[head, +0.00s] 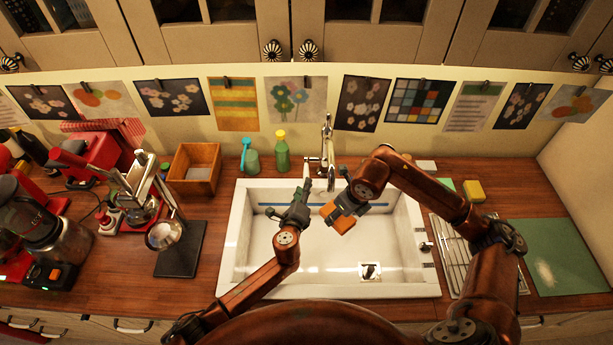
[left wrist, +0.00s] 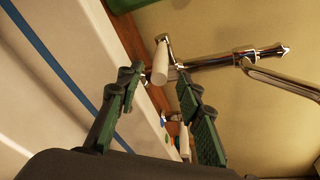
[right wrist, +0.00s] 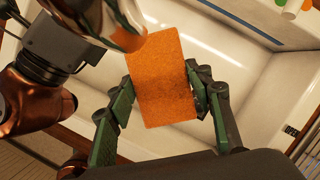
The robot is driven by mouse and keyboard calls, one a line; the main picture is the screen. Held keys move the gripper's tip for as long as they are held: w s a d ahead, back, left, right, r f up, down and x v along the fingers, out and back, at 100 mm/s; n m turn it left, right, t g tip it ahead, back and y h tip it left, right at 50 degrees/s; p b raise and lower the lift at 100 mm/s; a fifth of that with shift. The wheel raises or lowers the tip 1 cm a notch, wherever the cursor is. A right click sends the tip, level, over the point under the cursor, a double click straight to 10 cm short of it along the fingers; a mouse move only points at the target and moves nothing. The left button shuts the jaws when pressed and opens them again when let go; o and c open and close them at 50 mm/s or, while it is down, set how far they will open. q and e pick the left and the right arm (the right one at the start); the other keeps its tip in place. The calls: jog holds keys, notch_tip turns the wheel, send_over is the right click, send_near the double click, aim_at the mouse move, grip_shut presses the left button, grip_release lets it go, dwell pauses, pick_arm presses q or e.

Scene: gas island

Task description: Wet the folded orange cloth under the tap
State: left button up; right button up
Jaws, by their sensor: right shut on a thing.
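The folded orange cloth (head: 338,218) is held over the sink (head: 300,262) by my right gripper (head: 343,206). In the right wrist view the cloth (right wrist: 163,75) sits between both fingers, with a darker lower part that could be shadow or damp. The chrome tap (head: 328,150) stands behind the sink; its spout (right wrist: 110,20) is close above the cloth's upper left in that view. My left gripper (head: 304,190) is by the tap's left side. In the left wrist view its fingers are apart, with the tap's pale lever (left wrist: 160,62) between or just beyond the tips. Contact is unclear.
A green bottle (head: 281,150) and a green cup (head: 251,160) stand left of the tap. A wooden box (head: 193,168) and a coffee press (head: 180,250) stand further left. A yellow sponge (head: 474,190), a metal rack (head: 455,255) and a green board (head: 560,255) lie to the right.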

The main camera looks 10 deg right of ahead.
aim_at(306, 171)
pick_arm(q)
jog(key=x, duration=0.7)
jog(key=shift+w, duration=0.15)
jog(key=shift+f, duration=0.1)
jog(key=shift+c, duration=0.6)
grip_shut()
